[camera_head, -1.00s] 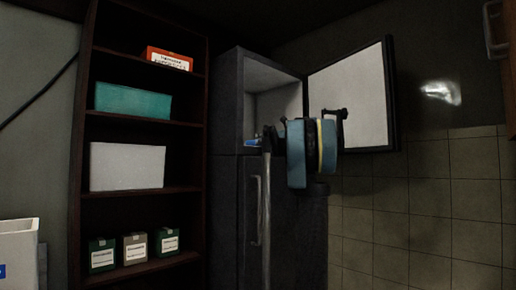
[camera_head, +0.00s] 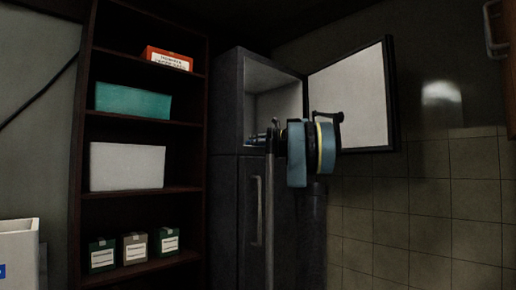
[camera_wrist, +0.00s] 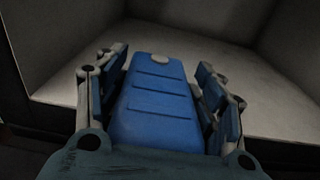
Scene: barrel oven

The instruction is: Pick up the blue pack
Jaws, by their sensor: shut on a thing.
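The blue pack (camera_wrist: 155,105) is a ribbed block with a pale round cap at its far end, in the middle of the wrist view. My gripper (camera_wrist: 160,85) has one finger along each side of the pack and is shut on it. In the head view my gripper (camera_head: 262,137) is at the mouth of the open upper compartment of the dark fridge (camera_head: 228,120). The pack is too small and dark to make out clearly there. I cannot tell whether it touches the compartment floor.
The fridge door (camera_head: 350,95) stands open to the right, behind my arm. The compartment's pale walls (camera_wrist: 195,22) surround the gripper's far side. A dark shelf (camera_head: 146,123) with boxes stands left of the fridge.

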